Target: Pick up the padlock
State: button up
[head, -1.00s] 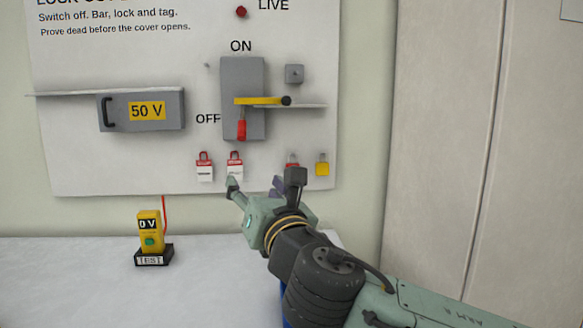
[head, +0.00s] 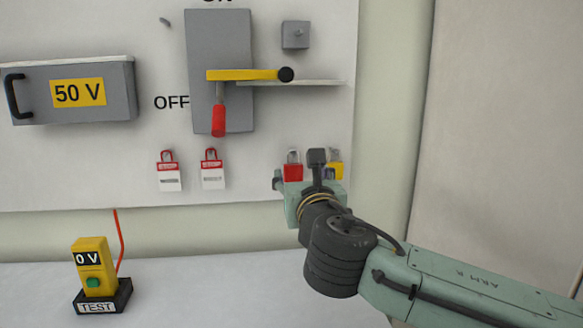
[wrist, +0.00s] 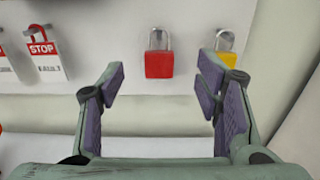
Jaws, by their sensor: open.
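A red padlock (head: 293,172) with a silver shackle hangs on the lower right of the white board. In the wrist view the red padlock (wrist: 159,64) shows ahead of and between my open fingers, apart from both. A yellow padlock (head: 335,170) hangs to its right; in the wrist view my right finger partly covers the yellow padlock (wrist: 227,57). My gripper (wrist: 158,88) is open and empty. In the head view my gripper (head: 308,185) is in front of the padlocks, and its wrist hides part of them.
Two red-and-white lockout tags (head: 212,172) hang left of the padlocks. Above are a grey switch box (head: 235,120) with a red handle and yellow bar, and a 50 V cover (head: 110,75). A yellow tester (head: 92,268) stands on the white bench (head: 200,290), which is otherwise largely clear.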

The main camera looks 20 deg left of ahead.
aim_at(291, 157)
jog(key=p+x, duration=0.2)
jog(key=x, duration=0.7)
jog(key=shift+w+a, duration=0.15)
jog(key=shift+w, duration=0.1)
jog(key=c, duration=1.3)
